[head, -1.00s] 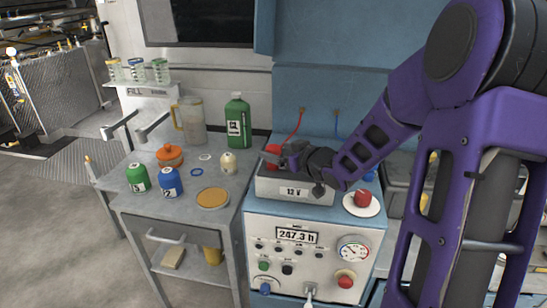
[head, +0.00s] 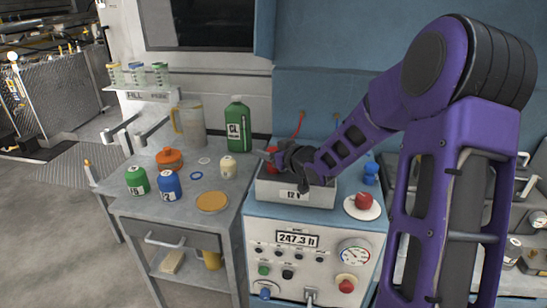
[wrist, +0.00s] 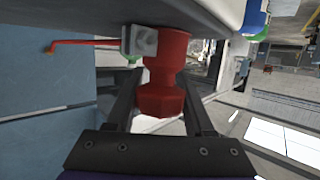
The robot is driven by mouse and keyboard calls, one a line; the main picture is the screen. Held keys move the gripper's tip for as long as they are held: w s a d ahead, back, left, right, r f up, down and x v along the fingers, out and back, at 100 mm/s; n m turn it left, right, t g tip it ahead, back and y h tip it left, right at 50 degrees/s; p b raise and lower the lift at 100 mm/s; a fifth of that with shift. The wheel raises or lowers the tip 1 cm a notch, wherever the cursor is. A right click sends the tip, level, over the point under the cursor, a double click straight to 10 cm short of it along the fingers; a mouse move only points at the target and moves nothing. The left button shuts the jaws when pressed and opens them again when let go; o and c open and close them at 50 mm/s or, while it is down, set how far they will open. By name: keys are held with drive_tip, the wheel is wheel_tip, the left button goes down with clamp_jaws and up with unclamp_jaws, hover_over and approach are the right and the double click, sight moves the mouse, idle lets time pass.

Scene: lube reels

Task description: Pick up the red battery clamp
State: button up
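The red battery clamp (wrist: 165,78) is in the middle of the wrist view, with a grey metal block (wrist: 143,40) and a thin red cable (wrist: 85,42) at its upper left. The two fingers of my gripper (wrist: 160,92) lie on either side of the clamp, very close to it. I cannot tell whether they press on it. In the head view, my gripper (head: 277,157) is low over the left part of the grey "12 V" battery (head: 295,192). Only a little red of the clamp (head: 270,166) shows there; the gripper hides the rest.
A red knob on a white disc (head: 363,203) and a blue thing (head: 371,172) stand right of the battery. The cart (head: 235,190) at left holds a green jug (head: 237,127), a clear pitcher (head: 190,122) and several small containers. A blue wall (head: 330,110) rises behind.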

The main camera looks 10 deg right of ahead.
clamp_jaws()
drive_tip(key=shift+r, duration=0.1)
